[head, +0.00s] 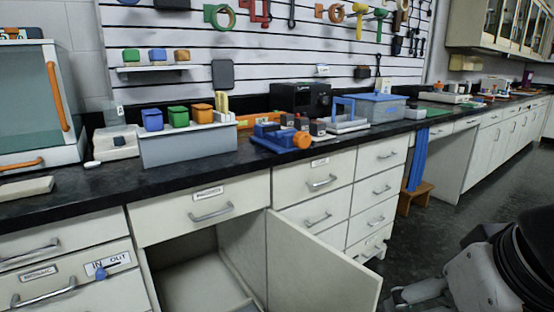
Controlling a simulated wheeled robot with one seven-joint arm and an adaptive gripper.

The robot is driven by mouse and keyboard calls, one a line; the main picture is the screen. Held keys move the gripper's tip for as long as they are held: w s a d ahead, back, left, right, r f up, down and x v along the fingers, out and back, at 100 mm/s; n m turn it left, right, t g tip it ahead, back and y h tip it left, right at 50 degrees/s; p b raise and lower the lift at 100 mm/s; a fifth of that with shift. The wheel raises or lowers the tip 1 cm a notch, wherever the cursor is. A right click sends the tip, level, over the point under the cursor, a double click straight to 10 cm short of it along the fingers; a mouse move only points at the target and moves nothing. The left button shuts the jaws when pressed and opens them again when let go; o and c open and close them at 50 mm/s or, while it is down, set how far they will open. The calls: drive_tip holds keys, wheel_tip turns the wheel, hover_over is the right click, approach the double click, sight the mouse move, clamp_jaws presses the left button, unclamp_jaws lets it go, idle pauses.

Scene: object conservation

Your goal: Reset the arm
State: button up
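My arm (490,278) shows at the lower right, black and pale grey, in front of the dark floor. A pale grey part at its left end (418,292) seems to be my gripper, low and cut by the bottom edge of the picture. Its fingers are not clear, so I cannot tell whether it is open or shut or holds anything. It appears to the right of the open cabinet door (318,268), with a small gap between them in the picture.
The cabinet door stands swung out below a black counter (75,195). Drawers (322,181) are shut. The counter holds a grey bin rack (188,147), a blue-orange device (283,137) and a clear blue-lidded box (376,107). A brown stool (416,196) stands beneath. Floor at right is clear.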

drive_tip(key=s+f+g+p, duration=0.1)
drive_tip(key=s+f+g, duration=0.3)
drive_tip(key=s, duration=0.6)
wheel_tip(320, 180, up, 31)
drive_tip(key=t+p, duration=0.3)
drive_tip(key=p, duration=2.5)
drive_tip(key=shift+s+d, duration=0.2)
drive_tip(key=shift+d, duration=0.05)
